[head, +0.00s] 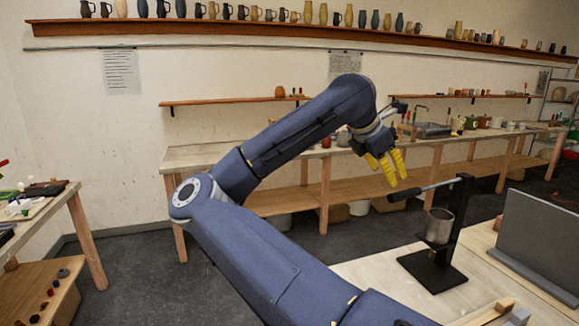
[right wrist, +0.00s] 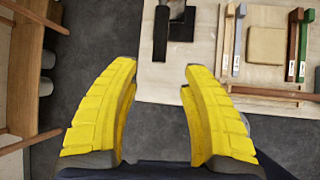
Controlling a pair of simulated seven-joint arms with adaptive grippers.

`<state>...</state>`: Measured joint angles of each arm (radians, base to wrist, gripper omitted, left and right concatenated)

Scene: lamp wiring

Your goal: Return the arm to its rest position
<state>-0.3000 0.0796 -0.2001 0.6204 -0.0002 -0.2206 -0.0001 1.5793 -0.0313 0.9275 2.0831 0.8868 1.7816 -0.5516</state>
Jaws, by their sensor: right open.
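My right arm (head: 265,255) rises from the bottom of the head view, bends at the elbow on the left and reaches back to the right. My right gripper (head: 391,170) hangs in the air, fingers pointing down, left of and above the black stand. In the right wrist view its two yellow fingers (right wrist: 160,75) are spread wide with nothing between them. Floor and the edge of a light table show beyond them. My left gripper is in neither view.
A black lever stand (head: 455,235) with a metal cup (head: 439,226) stands on the near table (head: 375,275). A grey panel (head: 540,240) is at the right. Wooden blocks and coloured bars (right wrist: 238,40) lie on that table. A long workbench (head: 205,158) runs along the back wall.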

